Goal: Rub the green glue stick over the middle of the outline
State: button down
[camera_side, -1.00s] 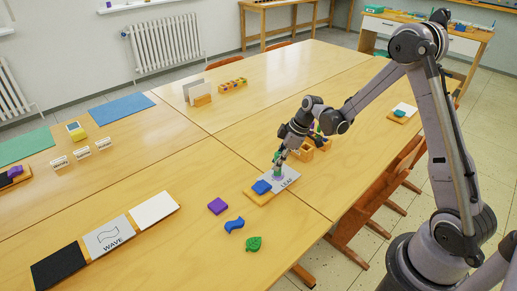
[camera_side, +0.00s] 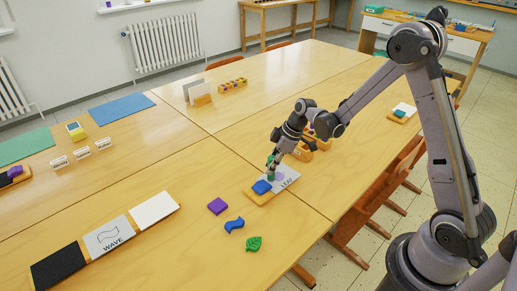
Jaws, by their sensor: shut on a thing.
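The grey card marked LEAF (camera_side: 291,174) lies on the near part of the table. A purple patch (camera_side: 280,177) shows on its surface; the outline itself is too small to make out. My gripper (camera_side: 271,166) points down over the card's left part, shut on the green glue stick (camera_side: 270,176). The stick is upright or nearly so, just left of the purple patch. I cannot tell whether its tip touches the card. A blue block (camera_side: 262,187) on an orange base (camera_side: 258,198) is close by at the card's lower left.
A purple block (camera_side: 217,206), a blue wave piece (camera_side: 234,225) and a green leaf piece (camera_side: 253,244) lie in front. The WAVE card (camera_side: 108,236) is between a black panel (camera_side: 58,268) and a white panel (camera_side: 153,209). Orange holders (camera_side: 303,152) stand behind my gripper.

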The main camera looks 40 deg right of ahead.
jog(key=shift+d+r, duration=0.1)
jog(key=shift+r, duration=3.95)
